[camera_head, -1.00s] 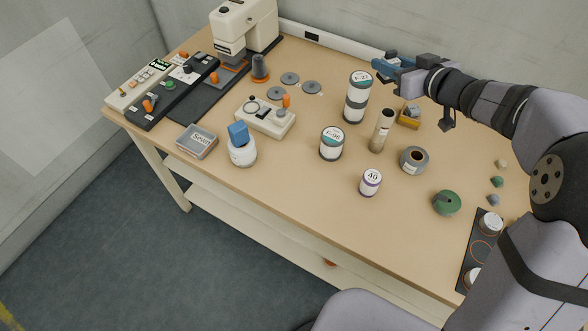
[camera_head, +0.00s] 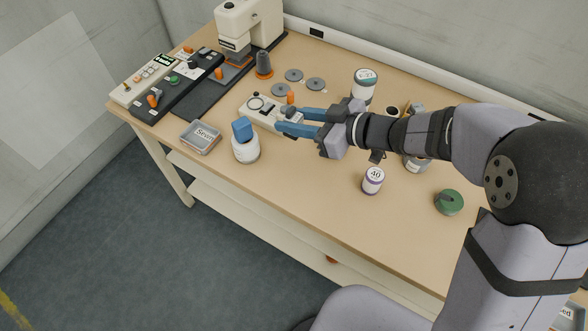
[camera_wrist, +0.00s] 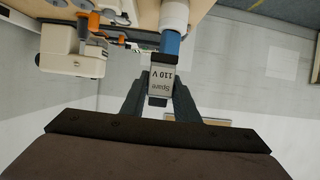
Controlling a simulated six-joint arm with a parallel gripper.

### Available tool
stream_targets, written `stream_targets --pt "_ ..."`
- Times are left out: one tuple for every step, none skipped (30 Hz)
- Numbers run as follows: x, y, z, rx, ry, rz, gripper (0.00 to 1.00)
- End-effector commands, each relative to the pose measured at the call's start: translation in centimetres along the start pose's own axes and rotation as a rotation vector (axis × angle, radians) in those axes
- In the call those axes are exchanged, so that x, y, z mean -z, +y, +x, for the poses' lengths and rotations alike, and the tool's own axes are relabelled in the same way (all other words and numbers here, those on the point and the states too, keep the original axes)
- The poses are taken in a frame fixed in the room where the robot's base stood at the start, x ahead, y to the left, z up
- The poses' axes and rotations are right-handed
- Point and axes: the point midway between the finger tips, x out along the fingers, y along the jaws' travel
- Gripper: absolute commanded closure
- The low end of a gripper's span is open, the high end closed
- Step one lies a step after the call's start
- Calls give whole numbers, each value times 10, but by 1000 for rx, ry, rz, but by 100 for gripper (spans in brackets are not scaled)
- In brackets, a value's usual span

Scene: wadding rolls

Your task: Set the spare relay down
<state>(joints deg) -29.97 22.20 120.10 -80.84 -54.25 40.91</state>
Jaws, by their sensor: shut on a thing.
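My gripper (camera_head: 286,121) is shut on the spare relay (camera_head: 292,115), a small grey block between its blue fingers. The wrist view shows the relay (camera_wrist: 161,80) with an upside-down label reading "Spare 110 V" and dark ends. In the head view the gripper overlaps the right end of a cream device (camera_head: 256,108) with a round dial and an orange knob. I cannot tell how high the relay is above it.
A grey tin (camera_head: 200,136) stands left of the jar. Grey discs (camera_head: 294,75) and an orange-based cone (camera_head: 263,66) lie behind. A purple-rimmed jar (camera_head: 373,181) and a green roll (camera_head: 449,202) stand right. The front middle of the table is clear.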

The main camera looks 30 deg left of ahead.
Motion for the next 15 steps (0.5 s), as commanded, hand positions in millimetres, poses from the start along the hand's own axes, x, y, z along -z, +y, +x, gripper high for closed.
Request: stream_targets --pt "-9 0 3 0 -1 5 95" --pt "-16 0 6 1 -2 5 95" --pt "-23 0 9 0 -2 5 95" --pt "-28 0 11 0 -2 4 95" --pt "-32 0 13 0 -2 4 95" --pt "-38 0 15 -1 -1 3 95" --pt "-41 0 17 -1 -1 4 95" --pt "-45 0 18 0 -1 2 95" --pt "-48 1 20 -1 0 2 95" --pt "-50 1 21 -2 1 2 95" --pt "-52 1 22 -2 1 1 95" --pt "-54 1 22 -2 1 0 95" --pt "-54 1 22 -2 1 0 95" --pt "-55 1 23 -3 1 -1 95" --pt "-55 1 23 -3 1 -1 95"
